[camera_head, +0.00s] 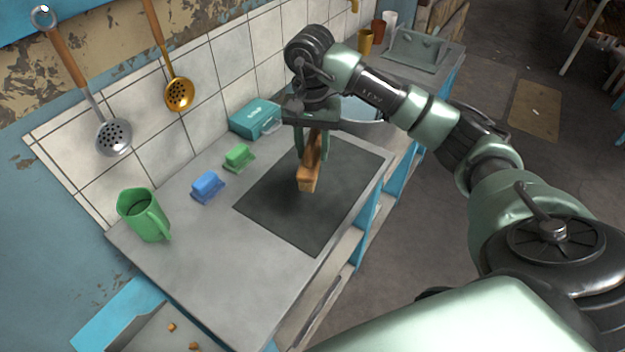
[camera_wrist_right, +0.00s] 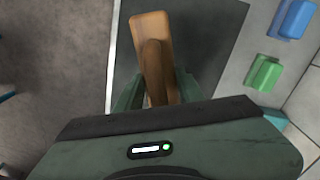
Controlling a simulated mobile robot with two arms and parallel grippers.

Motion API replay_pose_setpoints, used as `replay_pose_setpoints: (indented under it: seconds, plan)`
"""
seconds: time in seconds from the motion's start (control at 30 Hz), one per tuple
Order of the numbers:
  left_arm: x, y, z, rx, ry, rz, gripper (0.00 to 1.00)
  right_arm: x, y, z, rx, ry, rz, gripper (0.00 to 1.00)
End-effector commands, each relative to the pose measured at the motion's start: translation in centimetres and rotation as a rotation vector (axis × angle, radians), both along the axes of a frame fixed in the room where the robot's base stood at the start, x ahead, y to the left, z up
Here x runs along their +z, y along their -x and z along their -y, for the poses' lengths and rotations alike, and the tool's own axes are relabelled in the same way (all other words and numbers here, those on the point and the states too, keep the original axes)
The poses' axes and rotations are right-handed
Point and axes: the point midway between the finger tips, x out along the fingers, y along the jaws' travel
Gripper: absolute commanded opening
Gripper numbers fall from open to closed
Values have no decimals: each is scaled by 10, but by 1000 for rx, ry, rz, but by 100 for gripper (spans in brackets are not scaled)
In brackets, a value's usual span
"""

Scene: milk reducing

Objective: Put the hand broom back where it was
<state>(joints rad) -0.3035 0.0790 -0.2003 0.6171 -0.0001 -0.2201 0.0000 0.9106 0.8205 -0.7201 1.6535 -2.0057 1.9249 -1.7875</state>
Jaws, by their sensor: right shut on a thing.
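The hand broom (camera_head: 308,178) is a brown wooden piece with a handle, over the dark mat (camera_head: 268,203) on the grey counter. My right gripper (camera_head: 311,150) is shut on its handle from above. In the right wrist view the broom (camera_wrist_right: 151,35) shows between the fingers of the right gripper (camera_wrist_right: 157,95), its far end pointing away from them. I cannot tell whether the broom touches the mat. My left gripper is not in view.
A green jug (camera_head: 143,216), a blue block-like item (camera_head: 207,186), a green one (camera_head: 239,157) and a teal box (camera_head: 255,119) stand left of the mat. The counter's front part (camera_head: 240,290) is clear.

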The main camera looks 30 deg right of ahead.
Motion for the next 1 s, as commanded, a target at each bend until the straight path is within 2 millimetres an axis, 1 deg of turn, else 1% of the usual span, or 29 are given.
replay_pose_setpoints:
  seconds: [0.03,0.1,0.2,0.27,0.47,0.73,1.0]
  plan:
    - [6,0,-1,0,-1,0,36,-13,1,-1,0,-2,-6,0]
    - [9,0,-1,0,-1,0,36,-30,1,-1,0,-1,-6,0]
    - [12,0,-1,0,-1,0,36,-49,1,-1,1,-1,-3,0]
    - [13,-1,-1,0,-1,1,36,-58,0,0,1,-1,-2,0]
    - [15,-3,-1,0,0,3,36,-71,0,-1,1,-1,0,0]
    - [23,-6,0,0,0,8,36,-107,0,-1,2,-2,-1,0]
    - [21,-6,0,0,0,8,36,-110,-1,0,2,0,3,0]
